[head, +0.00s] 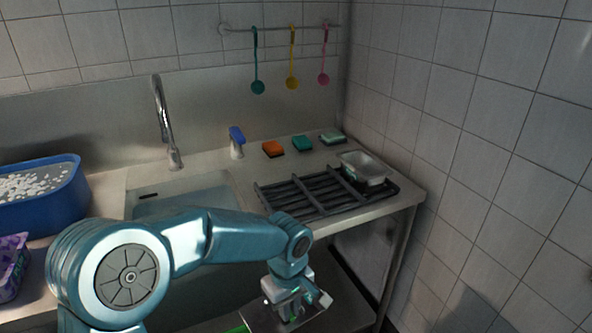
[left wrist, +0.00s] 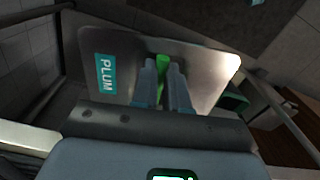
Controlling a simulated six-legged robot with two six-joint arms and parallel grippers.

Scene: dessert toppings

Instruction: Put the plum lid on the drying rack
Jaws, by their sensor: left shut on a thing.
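The plum lid (left wrist: 120,65) is a flat metallic plate with a teal label reading PLUM and a green handle (left wrist: 162,72). My left gripper (left wrist: 163,85) is shut on the green handle. In the head view my left gripper (head: 296,306) is low at the bottom middle, in front of the counter, with part of the lid (head: 262,318) showing below it. The drying rack (head: 310,192) is a dark slatted rack on the counter's right side, behind and above the gripper in the picture. My right gripper is in neither view.
A clear container (head: 363,168) stands on the rack's right part, leaving bare slats to its left. The sink (head: 190,192) lies left of the rack. Several sponges (head: 272,148) and a blue-topped bottle (head: 237,142) stand behind. A blue tub (head: 50,212) is far left.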

